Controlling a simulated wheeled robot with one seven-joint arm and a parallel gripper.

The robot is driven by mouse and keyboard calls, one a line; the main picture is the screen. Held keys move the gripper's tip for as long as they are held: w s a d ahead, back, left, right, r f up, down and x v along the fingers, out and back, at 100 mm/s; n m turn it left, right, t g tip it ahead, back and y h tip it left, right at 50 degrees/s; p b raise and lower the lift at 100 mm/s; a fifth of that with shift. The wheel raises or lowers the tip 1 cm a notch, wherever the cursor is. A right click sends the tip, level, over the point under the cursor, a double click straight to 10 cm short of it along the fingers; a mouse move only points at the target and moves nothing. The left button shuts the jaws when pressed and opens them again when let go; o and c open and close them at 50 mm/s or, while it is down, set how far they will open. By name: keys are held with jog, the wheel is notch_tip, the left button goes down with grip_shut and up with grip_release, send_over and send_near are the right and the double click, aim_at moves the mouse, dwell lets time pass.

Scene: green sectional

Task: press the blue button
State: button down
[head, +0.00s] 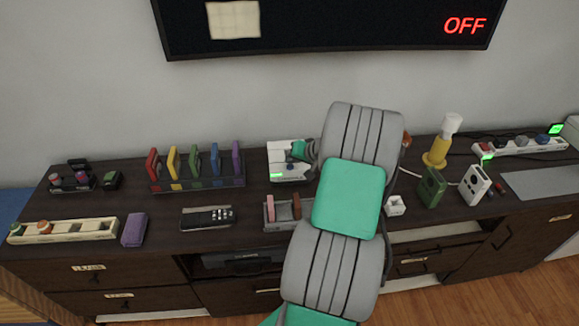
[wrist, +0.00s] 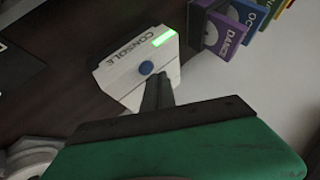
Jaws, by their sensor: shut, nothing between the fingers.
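A white console (head: 285,152) stands on the dark cabinet top, partly hidden by my arm in the head view. It also shows in the wrist view (wrist: 120,83), with the word CONSOLE and a lit green strip. Its round blue button (wrist: 146,68) is in plain sight there; in the head view the button (head: 290,167) is small. My gripper (wrist: 160,78) is shut and empty. Its fingertips appear just beside the blue button, over the console; I cannot tell whether they touch anything.
A rack of several coloured upright books (head: 194,182) stands left of the console. A remote (head: 208,217) lies in front. A yellow bottle (head: 437,150), a green box (head: 431,188) and a white strip with coloured knobs (head: 520,146) are right. The wall screen (head: 340,25) reads OFF.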

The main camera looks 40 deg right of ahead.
aim_at(292, 168)
jog(key=shift+f+b, duration=0.35)
jog(key=shift+f, duration=0.2)
jog(key=shift+r, duration=0.55)
notch_tip(292, 168, up, 6)
jog(key=p, duration=0.3)
jog(key=shift+p, duration=0.4)
